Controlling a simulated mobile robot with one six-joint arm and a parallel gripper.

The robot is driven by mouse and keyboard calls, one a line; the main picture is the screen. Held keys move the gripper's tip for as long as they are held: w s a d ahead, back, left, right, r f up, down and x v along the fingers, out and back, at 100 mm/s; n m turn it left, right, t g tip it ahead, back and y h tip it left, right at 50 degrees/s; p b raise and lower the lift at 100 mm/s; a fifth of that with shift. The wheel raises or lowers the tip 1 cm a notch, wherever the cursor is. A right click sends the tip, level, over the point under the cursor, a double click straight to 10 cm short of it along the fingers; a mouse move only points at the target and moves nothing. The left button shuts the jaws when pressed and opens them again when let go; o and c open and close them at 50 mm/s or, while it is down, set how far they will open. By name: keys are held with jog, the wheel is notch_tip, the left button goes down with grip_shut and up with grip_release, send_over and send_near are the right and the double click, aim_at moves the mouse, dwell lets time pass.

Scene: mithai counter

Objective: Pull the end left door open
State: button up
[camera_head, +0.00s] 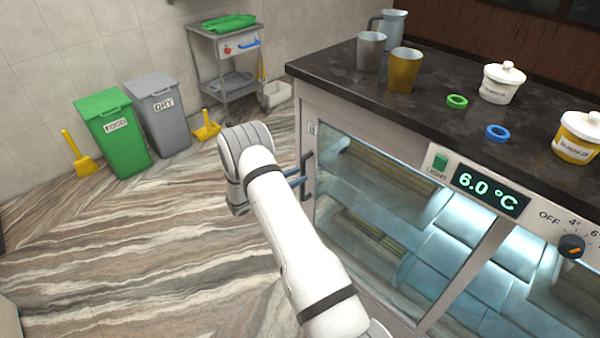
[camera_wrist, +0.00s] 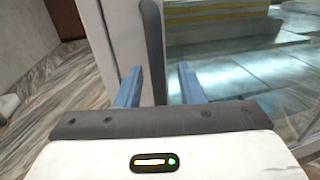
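The end left door (camera_head: 365,198) is a glass panel at the left end of the counter's front and looks closed. Its dark vertical handle (camera_head: 308,176) is on its left edge; the handle also shows in the wrist view (camera_wrist: 153,45). My gripper (camera_head: 299,179) is at the handle. In the wrist view, the two blue fingers of my gripper (camera_wrist: 161,72) are apart, one on each side of the handle, with gaps showing. I cannot tell how deep the handle sits between them. The handle's lower part is hidden behind my gripper body.
The dark countertop (camera_head: 420,120) holds cups, a jug, tubs and rings. A temperature display (camera_head: 487,190) and a knob (camera_head: 571,246) are on the front. Green (camera_head: 118,140) and grey bins (camera_head: 160,120) and a trolley (camera_head: 225,55) stand behind. The striped floor left of the counter is open.

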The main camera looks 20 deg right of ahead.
aim_at(302, 174)
jog(key=shift+w+d, duration=0.15)
jog(key=shift+d, duration=0.65)
jog(key=shift+w+d, duration=0.1)
jog(key=shift+d, duration=0.7)
jog(key=shift+c, duration=0.2)
jog(key=shift+f, duration=0.1)
grip_shut()
